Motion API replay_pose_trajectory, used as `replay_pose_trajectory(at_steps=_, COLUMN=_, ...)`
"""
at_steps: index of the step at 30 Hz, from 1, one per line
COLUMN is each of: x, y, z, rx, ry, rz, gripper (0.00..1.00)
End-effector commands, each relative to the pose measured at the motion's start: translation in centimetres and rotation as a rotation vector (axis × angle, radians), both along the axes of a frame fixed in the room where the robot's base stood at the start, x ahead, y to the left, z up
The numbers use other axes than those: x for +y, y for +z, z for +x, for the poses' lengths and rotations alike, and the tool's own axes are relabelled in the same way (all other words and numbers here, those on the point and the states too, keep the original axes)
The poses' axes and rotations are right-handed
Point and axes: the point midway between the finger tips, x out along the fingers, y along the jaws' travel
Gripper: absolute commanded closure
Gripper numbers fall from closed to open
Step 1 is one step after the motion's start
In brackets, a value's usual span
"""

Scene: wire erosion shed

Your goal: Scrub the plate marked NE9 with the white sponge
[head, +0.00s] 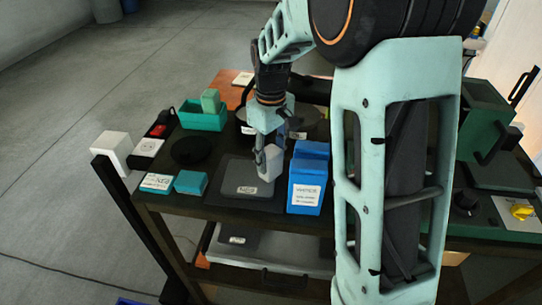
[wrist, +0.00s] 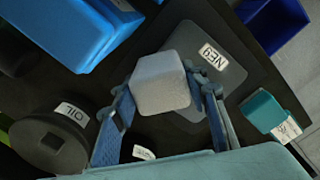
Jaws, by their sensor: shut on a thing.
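The plate marked NE9 (head: 236,174) is a dark grey square lying flat on the dark bench top. Its label also reads NE9 in the wrist view (wrist: 185,40). My gripper (head: 268,163) is shut on the white sponge (head: 272,158), a pale block that shows between the two fingers in the wrist view (wrist: 160,85). The sponge is over the back right part of the plate and covers some of it. I cannot tell whether its underside touches the plate.
A blue container labelled WATER (head: 309,175) stands close right of the plate. A teal block (head: 190,182) and a black disc (head: 192,150) lie left. A round dark container labelled OIL (wrist: 50,143) stands nearby. A teal tray (head: 203,120) is further back. Another labelled plate (head: 236,241) lies on the lower shelf.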

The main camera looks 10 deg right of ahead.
Motion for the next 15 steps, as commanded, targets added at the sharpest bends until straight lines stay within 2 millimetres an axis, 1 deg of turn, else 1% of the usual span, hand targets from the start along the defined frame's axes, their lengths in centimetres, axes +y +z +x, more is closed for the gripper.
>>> replay_pose_trajectory(at_steps=1, x=0.1, y=1.3, z=0.1, rx=-0.004, ry=0.001, rz=0.000, gripper=0.82)
replay_pose_trajectory(at_steps=3, x=0.2, y=2.7, z=0.0, rx=-0.003, ry=0.000, rz=0.001, gripper=0.82)
replay_pose_trajectory(at_steps=15, x=0.8, y=6.2, z=0.0, rx=-0.002, ry=-0.002, rz=0.001, gripper=0.82)
